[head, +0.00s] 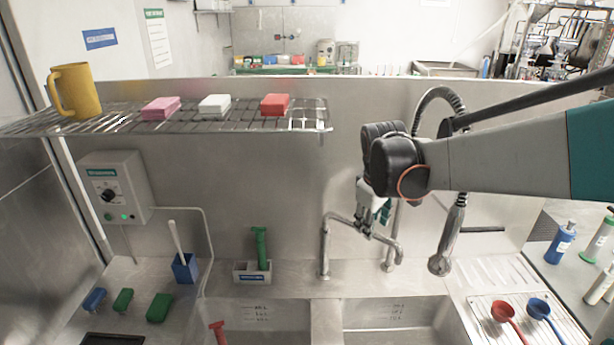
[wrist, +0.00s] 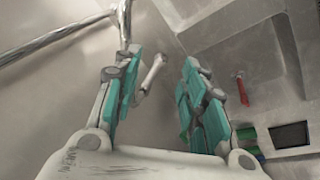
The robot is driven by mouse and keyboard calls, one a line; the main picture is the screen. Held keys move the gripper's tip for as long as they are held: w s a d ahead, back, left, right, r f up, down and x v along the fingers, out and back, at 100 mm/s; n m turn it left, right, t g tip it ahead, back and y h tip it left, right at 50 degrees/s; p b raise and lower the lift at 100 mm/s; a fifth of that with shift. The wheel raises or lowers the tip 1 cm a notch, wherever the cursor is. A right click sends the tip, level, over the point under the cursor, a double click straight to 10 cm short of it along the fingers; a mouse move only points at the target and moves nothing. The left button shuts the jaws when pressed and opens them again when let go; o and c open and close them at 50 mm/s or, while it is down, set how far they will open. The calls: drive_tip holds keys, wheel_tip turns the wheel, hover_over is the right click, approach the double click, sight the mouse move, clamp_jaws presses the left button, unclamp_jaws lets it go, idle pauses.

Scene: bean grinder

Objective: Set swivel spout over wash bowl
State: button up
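The metal swivel spout (head: 345,218) rises from a post behind the sink and bends right, its tip hanging near the back of the right bowl (head: 390,316). The left bowl (head: 262,318) lies beside it; the bowls' small labels are unreadable, so I cannot tell which is the wash bowl. My gripper (head: 374,220) is at the spout's horizontal part. In the wrist view my gripper (wrist: 152,85) has its teal-padded fingers wide apart. A pale pipe section (wrist: 151,72), seemingly the spout, shows between them; I cannot tell whether they touch it.
A hose sprayer (head: 445,240) hangs right of the spout. A wire shelf (head: 230,122) with a yellow mug (head: 76,90) and blocks is at upper left. A green-handled brush (head: 261,248) stands in a holder behind the left bowl. A red handle (head: 218,332) is at front left.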

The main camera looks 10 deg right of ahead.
wheel_tip(320, 180, up, 3)
drive_tip(key=n+g+p, duration=0.1)
drive_tip(key=n+p, duration=0.1)
drive_tip(key=p, duration=0.5)
hover_over(376, 233)
drive_tip(key=s+a, duration=0.3)
drive_tip(key=w, duration=0.1)
drive_tip(key=d+f, duration=0.1)
drive_tip(key=f, duration=0.3)
drive_tip(key=w+d+f, duration=0.1)
drive_tip(key=f, duration=0.4)
drive_tip(key=w+d+f+p, duration=0.1)
drive_tip(key=f, duration=0.3)
drive_tip(key=shift+f, duration=0.35)
drive_tip(key=shift+s, duration=0.1)
drive_tip(key=shift+c, duration=0.3)
clamp_jaws()
